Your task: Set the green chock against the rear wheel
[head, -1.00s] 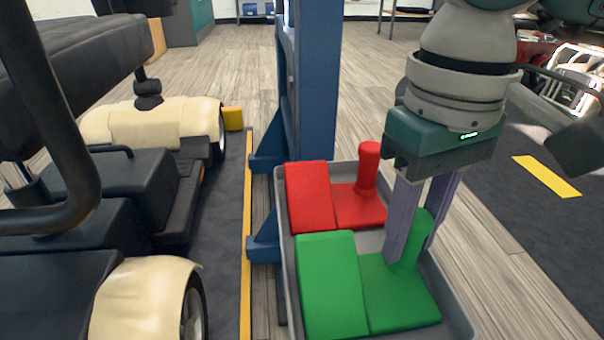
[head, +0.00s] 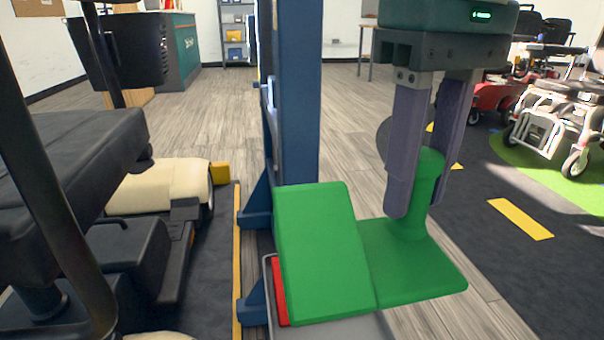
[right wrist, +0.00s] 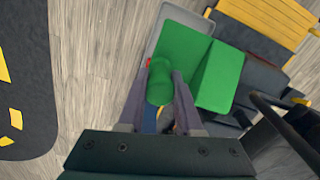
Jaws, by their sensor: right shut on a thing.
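The green chock (head: 320,250) is a wedge with a flat base and an upright round handle. My right gripper (head: 420,200) is shut on that handle and holds the chock above the grey tray (head: 350,330). In the right wrist view the handle (right wrist: 160,85) stands between the fingers, with the wedge (right wrist: 219,78) to the right. The scooter on the left has a far wheel under a cream cover (head: 160,187); the near wheel is almost wholly below the picture. I cannot tell which is the rear wheel. My left gripper is not in view.
A red chock (head: 280,292) lies in the tray, mostly hidden by the green one. A yellow block (head: 219,173) sits by the far wheel. Dark mat (head: 205,270) shows beside the scooter.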

